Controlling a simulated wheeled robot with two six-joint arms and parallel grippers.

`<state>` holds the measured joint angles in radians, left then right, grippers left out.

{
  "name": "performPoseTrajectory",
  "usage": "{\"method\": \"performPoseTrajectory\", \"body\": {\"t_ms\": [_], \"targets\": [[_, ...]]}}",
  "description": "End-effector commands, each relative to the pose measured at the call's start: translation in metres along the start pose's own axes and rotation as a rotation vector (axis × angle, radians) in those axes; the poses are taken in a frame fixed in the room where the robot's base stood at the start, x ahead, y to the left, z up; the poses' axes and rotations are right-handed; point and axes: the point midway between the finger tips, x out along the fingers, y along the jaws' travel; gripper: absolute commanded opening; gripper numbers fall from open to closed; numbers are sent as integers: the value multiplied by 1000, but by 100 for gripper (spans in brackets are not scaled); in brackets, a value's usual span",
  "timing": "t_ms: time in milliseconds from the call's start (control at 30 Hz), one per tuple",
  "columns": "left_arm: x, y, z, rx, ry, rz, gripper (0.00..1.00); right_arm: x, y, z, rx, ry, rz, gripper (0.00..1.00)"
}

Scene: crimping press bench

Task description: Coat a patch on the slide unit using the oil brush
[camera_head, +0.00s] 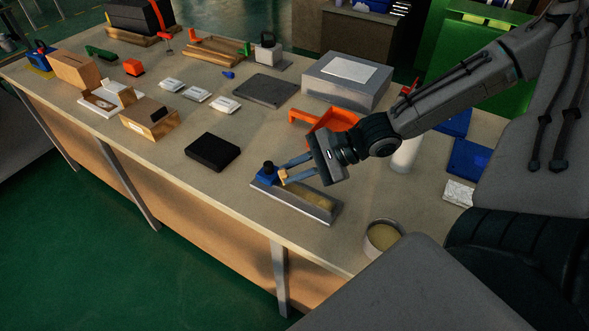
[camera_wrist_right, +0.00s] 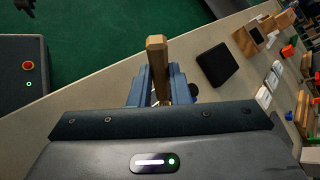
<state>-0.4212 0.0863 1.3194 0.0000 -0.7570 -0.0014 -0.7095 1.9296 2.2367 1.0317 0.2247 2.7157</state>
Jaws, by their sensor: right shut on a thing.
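The slide unit (camera_head: 290,203) lies near the front edge of the bench, a long grey rail with a blue block and black knob (camera_head: 267,171) at its left end and a yellowish strip along its top. My right gripper (camera_head: 284,173) is over its left part, shut on the oil brush (camera_head: 283,177). The brush's wooden handle also shows between the blue fingers in the right wrist view (camera_wrist_right: 157,60). Its bristles are hidden, so I cannot tell whether they touch the unit. A dark claw-like shape shows at the top left of the right wrist view, perhaps my left gripper.
An open tin (camera_head: 383,238) with yellowish contents stands right of the slide unit. A black block (camera_head: 212,152) lies to its left. An orange tray (camera_head: 325,122) and a grey box (camera_head: 346,82) are behind. Bare bench lies between the black block and the slide unit.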

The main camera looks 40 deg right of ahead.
Motion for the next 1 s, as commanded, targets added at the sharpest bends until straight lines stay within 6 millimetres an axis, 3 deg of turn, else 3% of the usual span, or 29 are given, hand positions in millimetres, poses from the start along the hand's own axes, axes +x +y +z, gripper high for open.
{"method": "performPoseTrajectory", "body": {"t_ms": [767, 1000], "targets": [[15, 1, 2, 0, 0, 0, 36, 8, 9, -11, 0, 0, 0, 0], [8, 1, -4, 1, 4, 0, 36, 8, 8, -11, 0, 0, 0, 0]]}}
